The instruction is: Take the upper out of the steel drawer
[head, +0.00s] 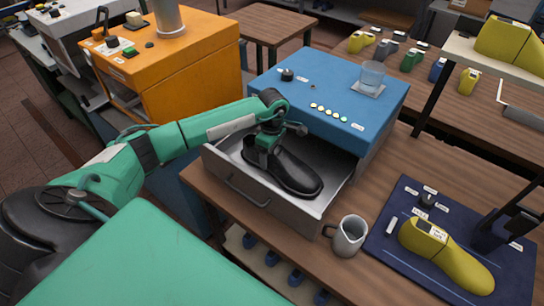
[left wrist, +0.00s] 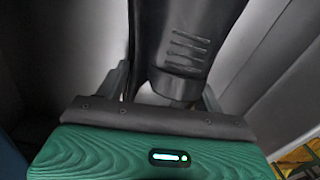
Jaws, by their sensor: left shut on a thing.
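The black upper (head: 292,173), a shoe with lace slots on top, lies in the open steel drawer (head: 243,198) of the blue cabinet, toe toward the lower right. My left gripper (head: 265,148) is over its heel end and shut on it. The left wrist view shows the upper (left wrist: 185,45) running away between the two fingers of the left gripper (left wrist: 165,90), with grey drawer walls (left wrist: 60,50) on both sides. Whether the upper touches the drawer floor is hard to tell. My right gripper is not seen.
The blue cabinet top (head: 325,85) behind the drawer holds a glass (head: 372,76). A metal mug (head: 348,236) stands right of the drawer's front. A yellow last (head: 440,255) lies on a dark blue mat (head: 400,205). An orange cabinet (head: 190,65) stands behind my left arm.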

